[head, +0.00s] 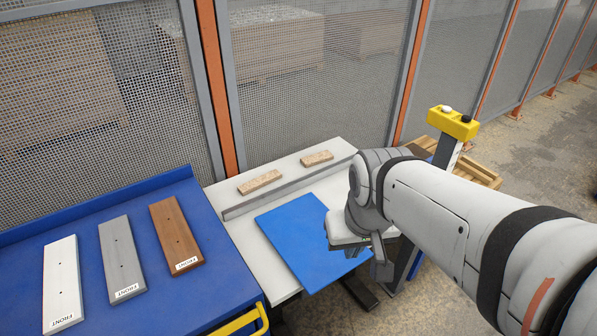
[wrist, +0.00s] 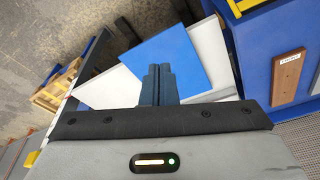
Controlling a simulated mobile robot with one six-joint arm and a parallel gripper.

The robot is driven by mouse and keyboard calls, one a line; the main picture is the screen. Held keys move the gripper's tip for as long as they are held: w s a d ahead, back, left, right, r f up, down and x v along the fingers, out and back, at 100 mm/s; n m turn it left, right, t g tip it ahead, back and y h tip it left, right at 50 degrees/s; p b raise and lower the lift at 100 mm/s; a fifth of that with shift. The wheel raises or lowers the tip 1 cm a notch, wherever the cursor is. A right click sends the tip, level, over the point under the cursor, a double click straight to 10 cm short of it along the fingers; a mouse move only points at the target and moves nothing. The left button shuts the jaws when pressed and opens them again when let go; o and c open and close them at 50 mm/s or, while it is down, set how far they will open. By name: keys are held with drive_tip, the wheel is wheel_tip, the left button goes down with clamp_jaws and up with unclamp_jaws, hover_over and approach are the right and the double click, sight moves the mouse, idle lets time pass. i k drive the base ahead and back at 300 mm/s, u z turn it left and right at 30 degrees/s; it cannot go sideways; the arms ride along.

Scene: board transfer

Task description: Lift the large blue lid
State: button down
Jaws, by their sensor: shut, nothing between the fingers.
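The large blue lid (head: 305,240) is a flat blue square on the white table in the middle of the head view. Its near right part is hidden behind my arm. It also shows in the wrist view (wrist: 178,55). My gripper (wrist: 158,68) is shut with nothing between the fingers. In the wrist view its fingertips overlap the lid's lower left edge; I cannot tell whether they touch it. In the head view my gripper (head: 378,270) is at the lid's right side, partly hidden by my wrist.
A blue bench (head: 150,295) at the left holds a white board (head: 62,282), a grey board (head: 121,257) and a brown board (head: 176,233). Two chipboard pieces (head: 260,181) lie behind a grey rail on the white table (head: 222,197). A yellow button box (head: 453,122) stands right. Mesh fencing closes the back.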

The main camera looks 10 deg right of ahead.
sight(295, 229)
drive_tip(key=u, duration=0.95)
drive_tip(key=k, duration=0.95)
drive_tip(key=z, duration=0.7)
